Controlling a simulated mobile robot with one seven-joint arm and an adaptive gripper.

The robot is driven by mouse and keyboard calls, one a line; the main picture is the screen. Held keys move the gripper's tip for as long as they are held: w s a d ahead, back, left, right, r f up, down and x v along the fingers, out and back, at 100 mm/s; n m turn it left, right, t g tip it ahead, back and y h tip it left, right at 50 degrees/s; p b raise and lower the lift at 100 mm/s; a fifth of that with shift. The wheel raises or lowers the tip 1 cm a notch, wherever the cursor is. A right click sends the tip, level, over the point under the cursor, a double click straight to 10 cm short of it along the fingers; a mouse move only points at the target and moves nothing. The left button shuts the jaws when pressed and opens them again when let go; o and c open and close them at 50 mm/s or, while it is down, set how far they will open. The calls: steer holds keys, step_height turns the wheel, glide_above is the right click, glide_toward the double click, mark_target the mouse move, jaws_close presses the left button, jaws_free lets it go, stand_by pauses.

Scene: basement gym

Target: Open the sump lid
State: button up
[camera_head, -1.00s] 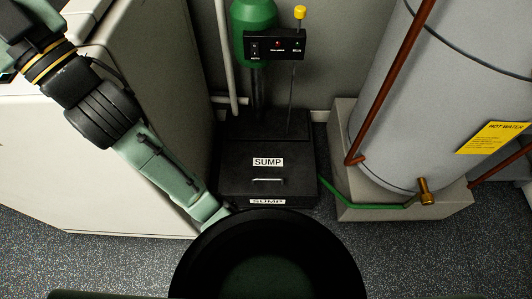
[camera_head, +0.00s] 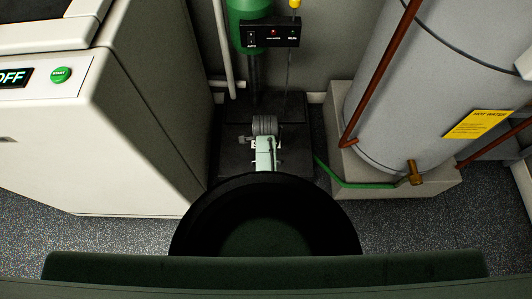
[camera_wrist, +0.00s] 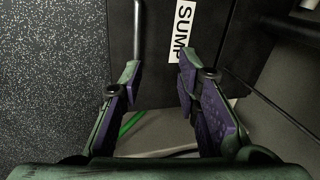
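The black sump lid (camera_head: 232,152) lies flat and closed on the sump box in the head view. My arm covers its middle, label and handle there. In the wrist view, the black lid surface (camera_wrist: 158,45) carries a white SUMP label (camera_wrist: 185,30) and a metal bar handle (camera_wrist: 138,28). My gripper (camera_wrist: 158,70) is open and empty, its two purple-padded fingers spread over the lid. The left finger's tip appears close to the handle's near end; I cannot tell whether they touch. In the head view, the fingertips are hidden.
A green pump with a black control box (camera_head: 270,33) stands behind the sump. A grey water heater (camera_head: 425,80) on a concrete block, with a green hose (camera_head: 365,184) and red-brown pipe, is to the right. A white machine (camera_head: 110,130) is left. Speckled floor is free in front.

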steer(key=shift+m+g, duration=0.5)
steer(key=shift+m, duration=0.1)
steer(key=f, duration=1.3)
steer(key=shift+s+d+b, duration=0.15)
steer(key=shift+d+b, duration=0.05)
steer(key=shift+b, duration=0.15)
steer(key=shift+c, duration=0.4)
jaws_close()
